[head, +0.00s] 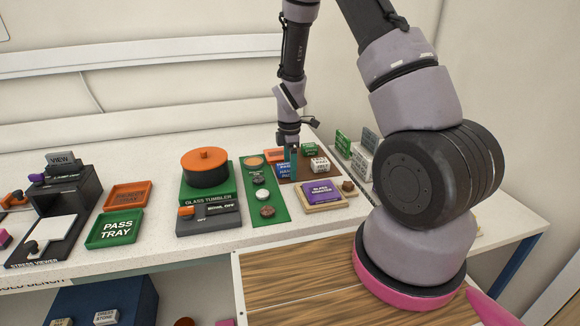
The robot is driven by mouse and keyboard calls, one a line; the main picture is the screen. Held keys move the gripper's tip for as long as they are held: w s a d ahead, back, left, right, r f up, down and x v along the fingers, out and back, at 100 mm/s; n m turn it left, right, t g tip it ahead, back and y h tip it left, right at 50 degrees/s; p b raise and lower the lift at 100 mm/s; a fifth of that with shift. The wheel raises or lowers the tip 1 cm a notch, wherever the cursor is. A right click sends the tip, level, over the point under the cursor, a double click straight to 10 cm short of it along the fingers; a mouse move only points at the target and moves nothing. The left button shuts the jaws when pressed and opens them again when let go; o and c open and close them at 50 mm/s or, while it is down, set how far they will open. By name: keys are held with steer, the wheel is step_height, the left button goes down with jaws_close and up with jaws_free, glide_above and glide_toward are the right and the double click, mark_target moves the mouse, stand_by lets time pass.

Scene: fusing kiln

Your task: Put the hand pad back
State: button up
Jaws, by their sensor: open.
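My gripper (289,150) points down over the brown board at the back right of the bench. It is open. A narrow teal piece (292,162) shows right at the gripper's tips; I cannot tell whether it is the hand pad or part of the gripper, or whether the two touch. A blue patch (282,171) with white lettering, seeming to read "HAND PAD", lies on the board just left of and below the tips. The gripper partly hides this area.
A white labelled block (319,164) stands right of the gripper. A purple block (318,191) sits on a wooden tray in front. A green strip (276,215) with round pieces and the glass tumbler (205,163) are left. Upright green and white blocks stand right.

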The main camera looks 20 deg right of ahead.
step_height(320, 180, up, 20)
steer(key=s+d+m+t, duration=0.1)
steer(key=s+m, duration=0.1)
steer(key=m, duration=0.2)
steer(key=s+d+r+m+t+y, duration=0.2)
steer(key=s+r+m+t, duration=0.4)
steer(key=s+r+m, duration=1.2)
steer(key=shift+s+d+r, duration=0.55)
steer(key=shift+s+r, duration=0.1)
steer(key=shift+s, duration=0.5)
